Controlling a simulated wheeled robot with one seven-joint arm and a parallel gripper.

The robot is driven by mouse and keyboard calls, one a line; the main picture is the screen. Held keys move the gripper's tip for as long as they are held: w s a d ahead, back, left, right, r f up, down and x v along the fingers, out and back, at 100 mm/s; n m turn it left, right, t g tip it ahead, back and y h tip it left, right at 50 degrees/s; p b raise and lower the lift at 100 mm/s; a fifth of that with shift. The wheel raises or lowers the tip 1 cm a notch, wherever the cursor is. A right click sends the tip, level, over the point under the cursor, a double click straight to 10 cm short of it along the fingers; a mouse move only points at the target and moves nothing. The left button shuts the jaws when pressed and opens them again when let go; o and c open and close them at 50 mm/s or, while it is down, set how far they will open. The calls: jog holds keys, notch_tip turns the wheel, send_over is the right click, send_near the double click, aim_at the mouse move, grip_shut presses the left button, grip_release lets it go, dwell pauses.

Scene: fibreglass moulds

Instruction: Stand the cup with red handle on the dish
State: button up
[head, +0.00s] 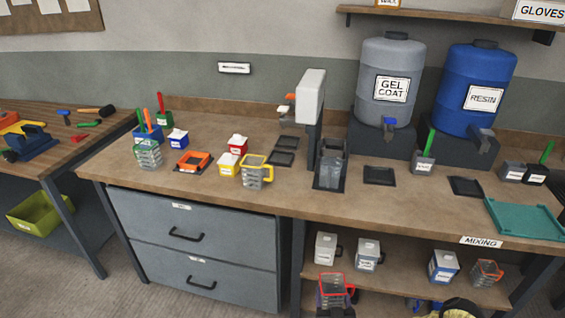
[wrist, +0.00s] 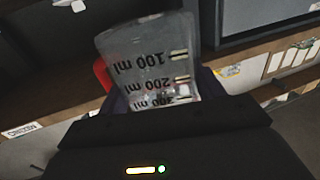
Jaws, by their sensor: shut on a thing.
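A clear measuring cup with a red handle (wrist: 142,62) fills the middle of the wrist view, its millilitre marks upside down in the picture. My gripper (wrist: 163,108) is shut on this cup. In the head view a clear cup with red edging (head: 335,288) at the bottom, in front of the lower shelf, looks like the same cup; my gripper is mostly hidden there. I cannot tell which is the task's dish.
The bench (head: 420,205) stands above the lower shelf, which holds several cups, including an orange-edged one (head: 487,272). Gel coat (head: 390,60) and resin drums (head: 480,70) stand behind.

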notch_tip(320, 180, up, 7)
jog(key=p, duration=0.7)
jog(key=shift+d, duration=0.1)
dwell(3.5)
dwell(0.5)
